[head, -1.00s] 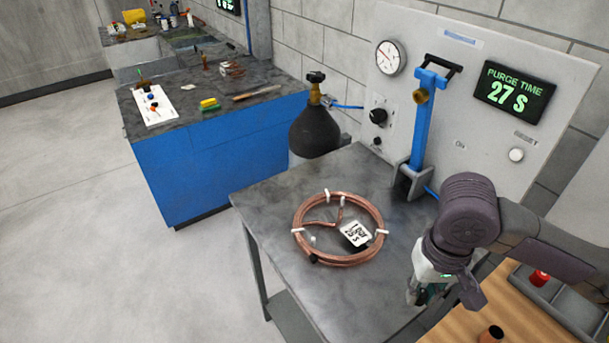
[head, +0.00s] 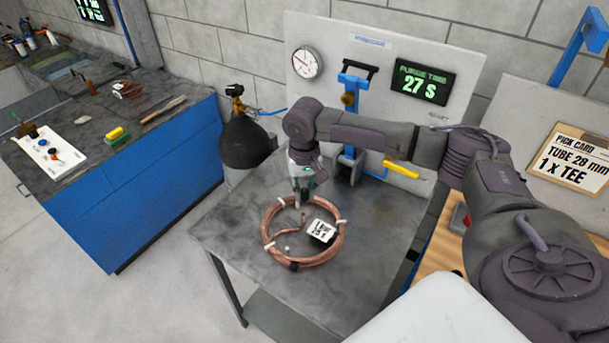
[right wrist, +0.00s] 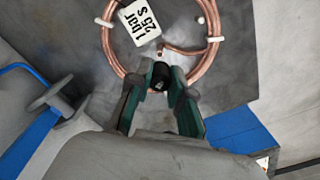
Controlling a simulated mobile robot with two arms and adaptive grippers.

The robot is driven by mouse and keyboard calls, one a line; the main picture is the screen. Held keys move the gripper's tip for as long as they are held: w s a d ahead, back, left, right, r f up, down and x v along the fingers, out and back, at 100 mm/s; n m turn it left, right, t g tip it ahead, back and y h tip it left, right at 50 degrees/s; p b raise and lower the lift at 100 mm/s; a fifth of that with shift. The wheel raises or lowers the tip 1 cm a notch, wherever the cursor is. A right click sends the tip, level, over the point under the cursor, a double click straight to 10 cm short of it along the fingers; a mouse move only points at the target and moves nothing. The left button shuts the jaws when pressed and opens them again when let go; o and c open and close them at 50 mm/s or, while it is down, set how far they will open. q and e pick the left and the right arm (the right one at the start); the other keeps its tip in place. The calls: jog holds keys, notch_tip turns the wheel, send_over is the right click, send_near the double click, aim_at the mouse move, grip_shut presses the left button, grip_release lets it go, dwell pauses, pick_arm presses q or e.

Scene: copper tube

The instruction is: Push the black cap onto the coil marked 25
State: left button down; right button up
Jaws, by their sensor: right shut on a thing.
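The copper coil (head: 341,243) lies flat on the grey metal table, bound with white ties. Its white tag (head: 320,231) reads "1 bar 25 s" in the right wrist view (right wrist: 140,20). My right gripper (head: 302,200) is above the coil's far rim, pointing down. In the right wrist view its green fingers (right wrist: 161,84) are shut on a small black cap (right wrist: 160,85), which overlaps the coil's rim in the picture; I cannot tell whether they touch. A separate black piece (head: 293,266) sits on the coil's near rim. My left gripper is not in view.
The grey table (head: 225,225) is otherwise mostly clear. Behind it stand a purge panel (head: 318,95) showing 27 S and a blue stand (head: 350,120). A dark gas cylinder (head: 245,142) stands behind left, by a blue bench (head: 110,210). A wooden worktop (head: 434,246) lies right.

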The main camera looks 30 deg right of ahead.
jog(key=shift+w+d, duration=0.1)
jog(key=shift+w, duration=0.2)
jog(key=shift+w+a, duration=0.1)
jog(key=shift+a, duration=0.1)
jog(key=shift+d, duration=0.1)
jog(key=shift+r+p, duration=0.1)
jog(key=shift+p, duration=0.4)
jog(key=shift+r+p, duration=0.1)
jog(key=shift+p, duration=0.35)
jog(key=shift+f+b, duration=0.5)
jog(key=shift+f, duration=0.35)
notch_tip(320, 180, down, 2)
jog(key=shift+f+b, duration=0.2)
jog(key=shift+b, duration=0.15)
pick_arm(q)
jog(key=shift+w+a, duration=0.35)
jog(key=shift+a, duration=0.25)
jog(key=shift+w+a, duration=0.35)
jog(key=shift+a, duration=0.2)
pick_arm(e)
jog(key=shift+f, duration=1.05)
